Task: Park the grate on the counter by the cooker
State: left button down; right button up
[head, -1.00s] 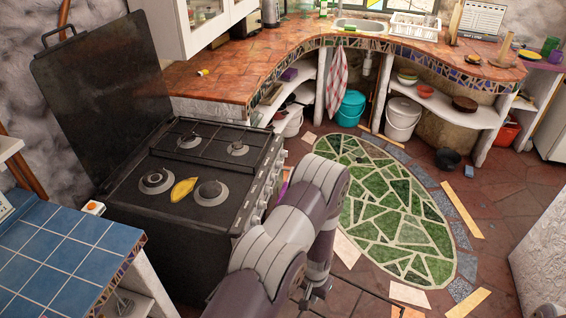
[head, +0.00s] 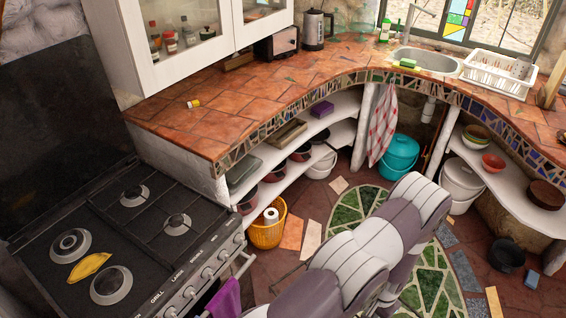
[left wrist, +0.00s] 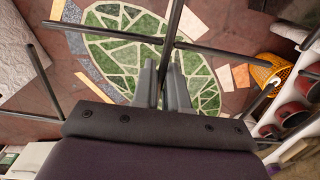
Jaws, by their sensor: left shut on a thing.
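The grate shows in the left wrist view as thin dark crossed bars (left wrist: 222,49), held above the floor. My left gripper (left wrist: 165,68) is shut on one of its bars. In the head view my left arm reaches in from the bottom middle; its gripper is hidden behind the arm, and most of the grate is out of sight. The black cooker (head: 48,278) is at lower left, lid raised, with bare front-left burners and another grate over the burners nearer the counter. The terracotta-tiled counter (head: 250,95) runs right from the cooker. My right gripper is not in view.
A small yellow-capped item (head: 194,103) lies on the counter, whose part nearest the cooker is otherwise clear. A toaster (head: 278,43) and kettle (head: 314,30) stand at the back. A wall cabinet (head: 190,40) overhangs it. A yellow object (head: 90,267) lies between burners. A yellow basket (head: 267,228) stands below.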

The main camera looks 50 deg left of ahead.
aim_at(233, 114)
jog(key=i+l+u, duration=0.1)
jog(key=i+u, duration=0.4)
jog(key=i+l+u, duration=0.95)
jog(key=i+j, duration=0.05)
jog(key=i, duration=0.05)
